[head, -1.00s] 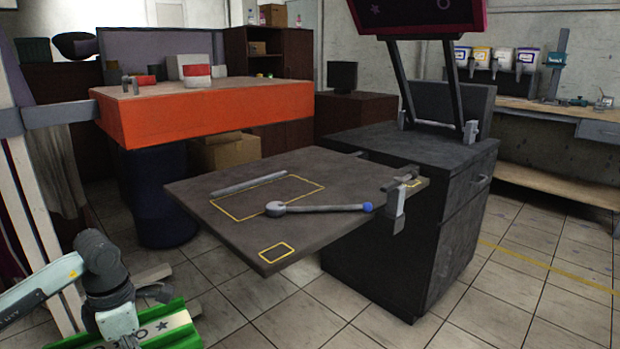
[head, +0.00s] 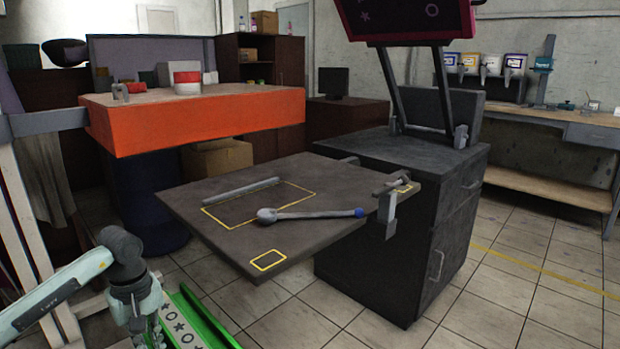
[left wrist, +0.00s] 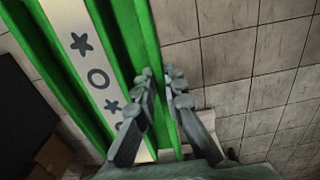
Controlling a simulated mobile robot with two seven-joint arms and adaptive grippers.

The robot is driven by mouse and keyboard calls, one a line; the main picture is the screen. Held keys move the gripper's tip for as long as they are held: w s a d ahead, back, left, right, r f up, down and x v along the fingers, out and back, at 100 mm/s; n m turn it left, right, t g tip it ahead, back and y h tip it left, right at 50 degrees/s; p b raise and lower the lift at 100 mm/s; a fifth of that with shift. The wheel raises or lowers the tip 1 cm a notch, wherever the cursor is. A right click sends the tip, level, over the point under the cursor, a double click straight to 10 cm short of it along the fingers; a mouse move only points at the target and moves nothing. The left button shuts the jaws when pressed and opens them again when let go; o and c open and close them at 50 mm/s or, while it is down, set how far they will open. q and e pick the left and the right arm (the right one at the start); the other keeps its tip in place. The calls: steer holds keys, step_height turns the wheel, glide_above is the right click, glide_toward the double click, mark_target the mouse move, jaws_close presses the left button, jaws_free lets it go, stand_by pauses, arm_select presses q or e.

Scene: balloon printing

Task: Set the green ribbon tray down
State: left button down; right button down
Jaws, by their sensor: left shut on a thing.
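The green ribbon tray (head: 208,322) is at the lower left of the head view, partly cut off by the bottom edge. It is a long green channel with a pale strip (left wrist: 80,43) printed with dark stars and circles. It also fills the left part of the left wrist view (left wrist: 141,35). My left gripper (head: 150,338) is shut on the tray's side wall, with its fingers on either side of that wall in the left wrist view (left wrist: 159,80). The tray is held over the tiled floor. My right gripper is not in view.
A dark board (head: 215,240) with yellow outlines juts from a black cabinet (head: 370,250). A grey rod (head: 240,188) and a blue-tipped handle (head: 310,213) lie on it. An orange-sided table (head: 200,122) stands behind. Floor is open around the board.

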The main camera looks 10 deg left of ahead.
arm_select(q)
steer(key=d+r+m, duration=0.1)
steer(key=d+r, duration=0.1)
steer(key=d, duration=0.2)
steer(key=w+d+r+m, duration=0.1)
steer(key=d+r+m, duration=0.1)
steer(key=d, duration=0.2)
steer(key=w+d+r+m, duration=0.1)
steer(key=d+m, duration=0.1)
steer(key=d, duration=0.2)
steer(key=shift+w+d+r, duration=0.1)
steer(key=shift+d+r, duration=0.25)
steer(key=shift+r, duration=0.05)
steer(key=s+d+r+m, duration=0.2)
steer(key=s+d+m, duration=0.2)
steer(key=d+m, duration=0.1)
steer(key=shift+d+r, duration=0.15)
steer(key=shift+r, duration=0.25)
steer(key=shift+d, duration=0.1)
